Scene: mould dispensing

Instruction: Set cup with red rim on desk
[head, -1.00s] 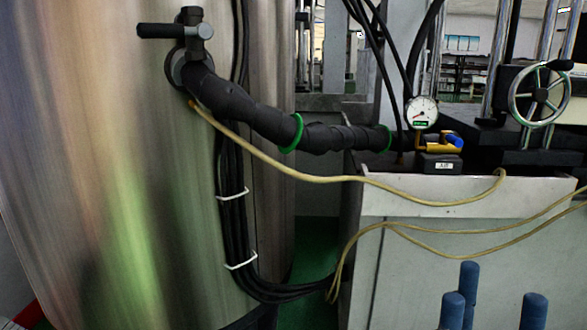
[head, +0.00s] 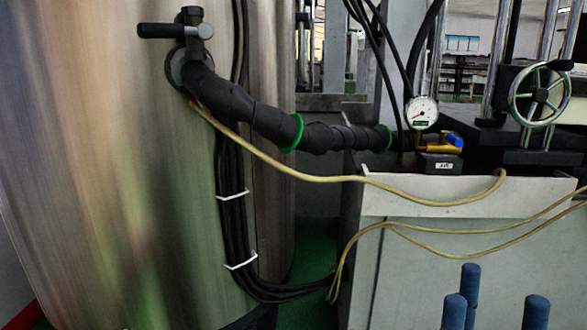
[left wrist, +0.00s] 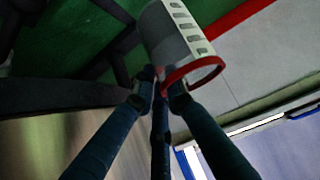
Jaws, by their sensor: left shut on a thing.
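The cup with the red rim (left wrist: 178,30) shows at the top middle of the left wrist view. My left gripper (left wrist: 160,88) has dark blue fingers shut on the cup near this rim. In the head view the cup and my left gripper are not visible. My right gripper (head: 495,292) shows at the lower right of the head view as three blue fingertips, apart and with nothing between them. I cannot make out a desk for certain in either view.
A large shiny metal tank (head: 90,170) fills the left of the head view, with a black wrapped hose (head: 245,115) running right. A grey machine (head: 460,260) with a gauge (head: 421,112), a handwheel (head: 540,95) and yellowish cables stands on the right. Green floor lies between them.

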